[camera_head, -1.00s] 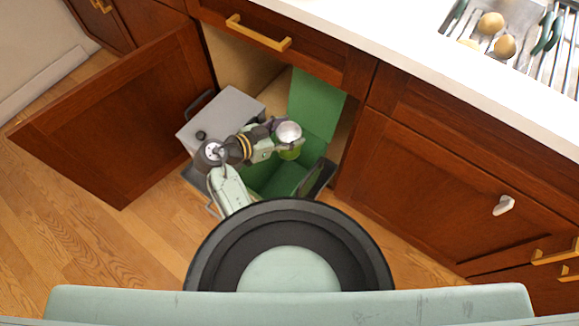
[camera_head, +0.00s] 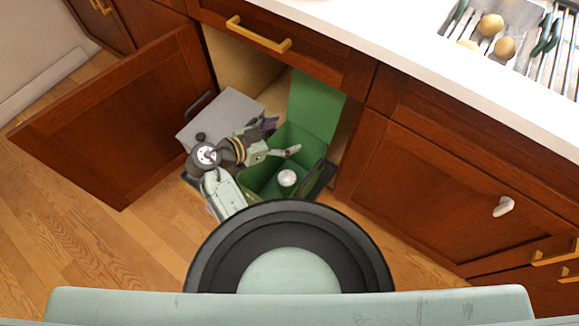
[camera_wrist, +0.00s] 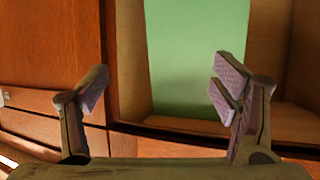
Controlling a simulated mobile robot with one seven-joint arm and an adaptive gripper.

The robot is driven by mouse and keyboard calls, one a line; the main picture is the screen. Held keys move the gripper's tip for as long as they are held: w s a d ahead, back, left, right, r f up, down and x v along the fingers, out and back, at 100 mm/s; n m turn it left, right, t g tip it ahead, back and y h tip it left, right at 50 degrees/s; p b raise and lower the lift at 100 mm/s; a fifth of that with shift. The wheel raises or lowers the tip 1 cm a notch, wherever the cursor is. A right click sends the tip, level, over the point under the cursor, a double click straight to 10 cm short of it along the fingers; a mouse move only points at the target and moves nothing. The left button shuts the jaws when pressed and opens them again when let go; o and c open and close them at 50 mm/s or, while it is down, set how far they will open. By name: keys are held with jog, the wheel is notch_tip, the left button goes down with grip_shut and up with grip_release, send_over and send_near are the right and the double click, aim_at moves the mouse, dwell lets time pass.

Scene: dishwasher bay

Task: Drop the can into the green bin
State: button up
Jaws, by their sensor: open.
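The can (camera_head: 287,177) shows its round silver top inside the green bin (camera_head: 316,143), near the bin's front wall. The bin's raised green lid (camera_head: 317,104) stands upright behind it and also shows in the wrist view (camera_wrist: 197,60). My gripper (camera_head: 284,137) is open and empty over the back left part of the bin, apart from the can. In the wrist view my gripper's two fingers (camera_wrist: 160,95) are spread wide with nothing between them. The can is not visible in the wrist view.
A grey-lidded bin (camera_head: 228,112) stands left of the green bin in the open cabinet. The open wooden door (camera_head: 115,115) is on the left. Wood floor (camera_head: 90,225) is clear at lower left.

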jog(key=v, duration=1)
